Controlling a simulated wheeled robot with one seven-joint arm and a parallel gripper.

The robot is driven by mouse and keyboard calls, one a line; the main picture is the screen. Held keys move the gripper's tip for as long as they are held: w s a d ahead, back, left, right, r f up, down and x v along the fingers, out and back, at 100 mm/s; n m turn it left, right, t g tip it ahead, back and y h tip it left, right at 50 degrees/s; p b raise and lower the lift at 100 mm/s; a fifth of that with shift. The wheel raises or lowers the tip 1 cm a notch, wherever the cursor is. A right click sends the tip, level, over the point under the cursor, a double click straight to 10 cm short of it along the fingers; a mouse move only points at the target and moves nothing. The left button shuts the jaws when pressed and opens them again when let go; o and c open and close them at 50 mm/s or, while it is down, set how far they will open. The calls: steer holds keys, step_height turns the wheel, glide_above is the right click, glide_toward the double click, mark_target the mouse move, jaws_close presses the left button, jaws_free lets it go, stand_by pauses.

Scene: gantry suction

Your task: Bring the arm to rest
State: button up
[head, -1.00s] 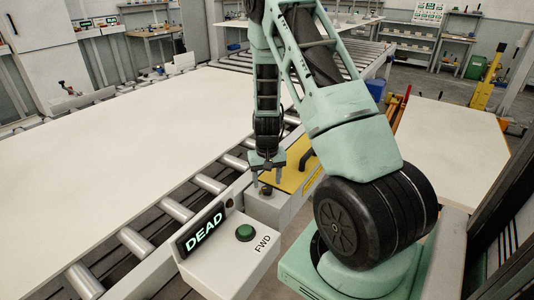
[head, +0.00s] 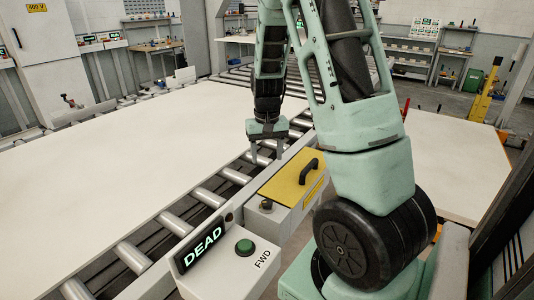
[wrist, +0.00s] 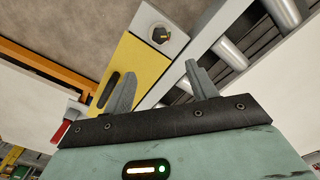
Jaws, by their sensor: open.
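My gripper (head: 267,158) is open and empty in the head view. It points down above the conveyor rollers, to the left of a yellow-topped box (head: 284,188) with a black handle. In the wrist view my gripper (wrist: 158,85) shows its two grey fingers apart with nothing between them. The yellow box top (wrist: 139,61) lies beyond the fingers there, with a dark knob (wrist: 161,34) on the grey part at its end. My arm rises from its base at the right of the head view.
A large pale board (head: 110,170) lies on the conveyor rollers (head: 208,197) at left. A control box (head: 225,268) in front has a green FWD button (head: 244,246) and a display (head: 203,246) reading DEAD. Another pale board (head: 455,165) lies at right.

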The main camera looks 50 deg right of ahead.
stand_by(0.4)
steer(key=a+r+n+y, duration=0.1)
steer(key=a+r+n, duration=0.15)
steer(key=a, duration=0.95)
steer(key=a+r+n, duration=0.2)
steer(key=a+n, duration=0.2)
steer(key=a, duration=0.8)
steer(key=s+a+r+n, duration=0.2)
steer(key=s+a+n, duration=0.6)
steer(key=s+a, duration=0.8)
steer(key=shift+s+a, duration=0.25)
steer(key=shift+s, duration=0.65)
steer(key=shift+n, duration=0.25)
